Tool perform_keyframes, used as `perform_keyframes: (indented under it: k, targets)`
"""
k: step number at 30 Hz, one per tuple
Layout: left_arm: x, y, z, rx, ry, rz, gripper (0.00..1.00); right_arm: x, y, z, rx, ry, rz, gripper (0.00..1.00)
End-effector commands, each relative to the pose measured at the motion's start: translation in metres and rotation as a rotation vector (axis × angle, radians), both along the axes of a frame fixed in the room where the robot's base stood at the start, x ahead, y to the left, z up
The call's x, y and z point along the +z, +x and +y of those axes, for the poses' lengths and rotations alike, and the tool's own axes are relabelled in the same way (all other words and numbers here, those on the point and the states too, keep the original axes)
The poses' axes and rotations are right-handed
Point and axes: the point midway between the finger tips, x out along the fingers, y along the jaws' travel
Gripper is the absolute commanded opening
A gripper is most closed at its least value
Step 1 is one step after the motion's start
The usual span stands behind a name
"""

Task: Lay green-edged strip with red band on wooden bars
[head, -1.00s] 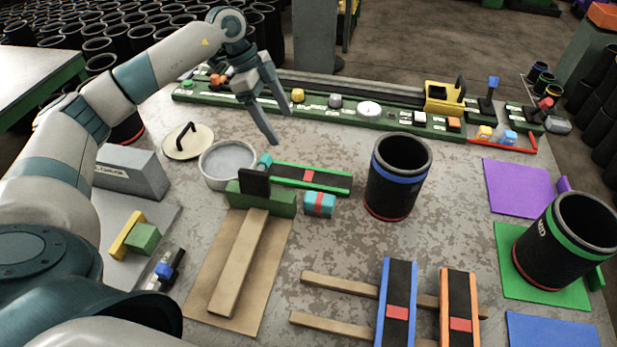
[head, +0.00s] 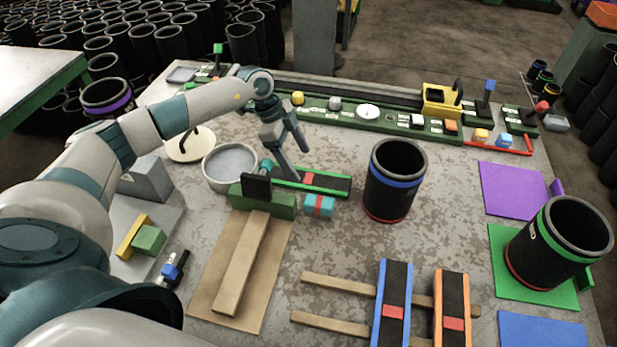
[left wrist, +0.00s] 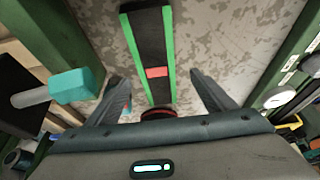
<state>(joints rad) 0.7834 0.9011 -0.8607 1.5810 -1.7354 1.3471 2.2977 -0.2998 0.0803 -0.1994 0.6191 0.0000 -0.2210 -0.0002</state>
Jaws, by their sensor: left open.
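The green-edged strip (head: 330,185) is black with a red band (head: 309,179) at its middle. It lies flat on the table, left of the blue-ringed sleeve. In the left wrist view the strip (left wrist: 148,40) runs lengthwise toward the space between my fingers. My left gripper (head: 298,163) is open and empty, low over the strip's left part; I cannot tell whether a finger touches it. Two wooden bars (head: 335,284) lie at the front. A blue-edged strip (head: 394,285) and an orange-edged strip (head: 453,295) lie across them. My right gripper is not in view.
A black sleeve with a blue ring (head: 395,180) stands right of the strip. A grey round dish (head: 229,165), a green block (head: 263,202) and a teal block with a red band (head: 319,206) are close by. A long green rail (head: 385,124) runs behind.

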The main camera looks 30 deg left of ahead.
Motion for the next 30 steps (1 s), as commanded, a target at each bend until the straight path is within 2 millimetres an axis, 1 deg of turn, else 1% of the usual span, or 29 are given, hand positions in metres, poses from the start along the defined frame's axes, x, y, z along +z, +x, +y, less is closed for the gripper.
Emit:
perform_keyframes:
  k: [4,12,17,23,27,30]
  targets:
    - [-0.005,0.0,-0.002,-0.001,0.001,0.001,0.77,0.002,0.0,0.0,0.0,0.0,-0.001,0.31]
    - [-0.005,0.0,-0.002,-0.001,0.001,0.0,0.77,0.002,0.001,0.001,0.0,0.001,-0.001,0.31]
    - [-0.009,-0.001,-0.006,-0.001,0.001,0.001,0.77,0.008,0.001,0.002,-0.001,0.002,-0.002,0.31]
    - [-0.028,-0.003,-0.019,-0.001,0.0,0.003,0.77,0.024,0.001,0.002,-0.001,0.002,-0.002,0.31]
    - [-0.045,-0.001,-0.025,0.0,-0.001,0.002,0.77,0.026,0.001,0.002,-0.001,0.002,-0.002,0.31]
    - [-0.05,-0.001,-0.026,0.001,0.001,0.002,0.77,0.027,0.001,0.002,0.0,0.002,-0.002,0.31]
